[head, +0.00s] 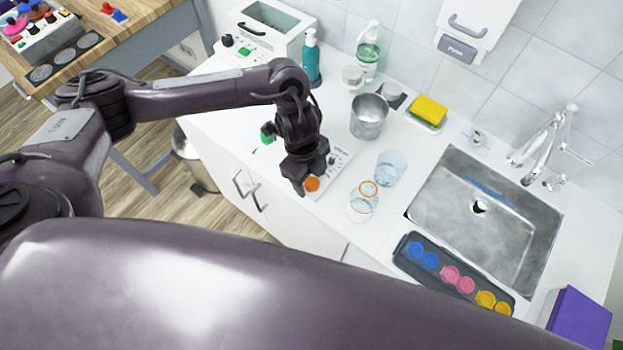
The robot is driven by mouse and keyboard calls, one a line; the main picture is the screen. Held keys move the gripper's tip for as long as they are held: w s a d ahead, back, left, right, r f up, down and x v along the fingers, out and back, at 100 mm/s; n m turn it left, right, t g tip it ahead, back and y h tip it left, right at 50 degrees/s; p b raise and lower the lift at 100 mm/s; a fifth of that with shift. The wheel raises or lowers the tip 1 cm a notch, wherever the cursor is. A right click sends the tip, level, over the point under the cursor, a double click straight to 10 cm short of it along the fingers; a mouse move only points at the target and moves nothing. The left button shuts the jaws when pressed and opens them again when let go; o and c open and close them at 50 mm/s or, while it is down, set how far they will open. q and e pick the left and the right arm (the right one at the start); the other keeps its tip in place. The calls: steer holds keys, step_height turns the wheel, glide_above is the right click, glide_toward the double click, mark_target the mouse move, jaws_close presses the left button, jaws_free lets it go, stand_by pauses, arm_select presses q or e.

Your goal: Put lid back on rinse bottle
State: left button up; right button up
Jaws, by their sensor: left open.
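A clear bottle with an orange ring at its top (363,203) stands on the white counter; I take it for the rinse bottle. A small round orange piece (312,184), perhaps the lid, shows just below my left gripper (308,182). The left gripper is open and points down, left of the clear bottle and apart from it. Whether the orange piece lies between the fingers or on the surface below I cannot tell. My right gripper is not in view.
A light blue glass (390,168) stands close behind the bottle, with a metal cup (369,117) farther back. A dark tray of coloured round pieces (407,239) lies to the right, before the sink (520,228). A teal pump bottle (311,62) stands at the back.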

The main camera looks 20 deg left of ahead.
mark_target(310, 182)
arm_select(q)
steer(key=shift+f, duration=0.2)
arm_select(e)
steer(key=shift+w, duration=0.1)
arm_select(q)
steer(key=shift+c, duration=0.5)
steer(key=c, duration=1)
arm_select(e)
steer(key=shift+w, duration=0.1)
arm_select(q)
steer(key=shift+r, duration=0.1)
steer(key=shift+r, duration=0.55)
step_height(310, 182, up, 19)
steer(key=shift+f+p, duration=0.1)
steer(key=shift+p, duration=0.45)
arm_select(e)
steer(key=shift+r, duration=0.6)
